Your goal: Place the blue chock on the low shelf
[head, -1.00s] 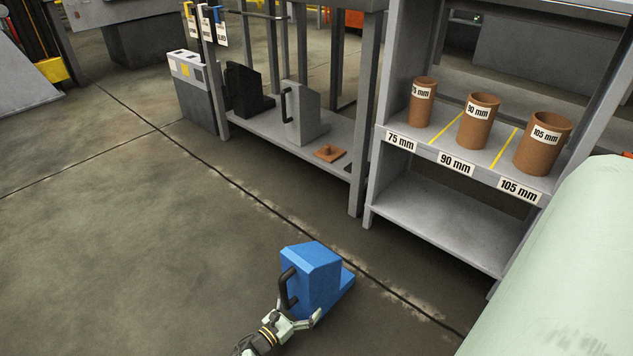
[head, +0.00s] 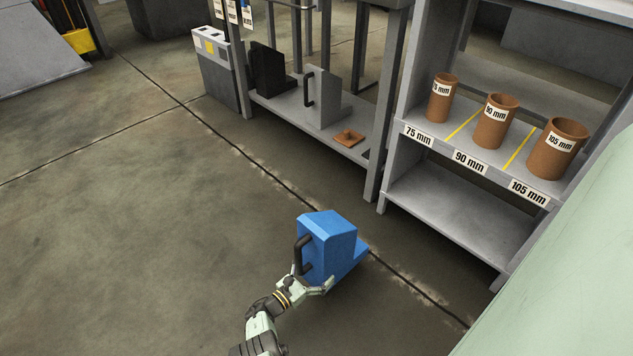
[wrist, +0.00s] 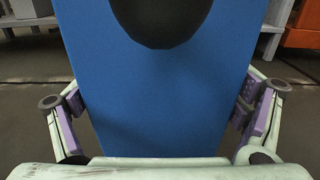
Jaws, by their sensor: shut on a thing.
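The blue chock (head: 330,243) is a wedge-shaped block with a black handle on its left side. My gripper (head: 309,283) is shut on it, with the fingers on either side of its lower part. In the wrist view the blue chock (wrist: 160,90) fills the middle between the two fingers, and part of its dark handle shows at the top. In the head view it appears in front of the shelves; I cannot tell how high above the floor it is. The low shelf (head: 300,112) carries a black chock (head: 268,75), a grey chock (head: 325,98) and a small orange-brown piece (head: 348,138).
To the right, a grey rack (head: 455,205) holds brown tubes labelled 75 mm, 90 mm and 105 mm; its lower shelf is empty. A grey bin (head: 215,72) stands left of the low shelf. The floor (head: 130,210) to the left is clear.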

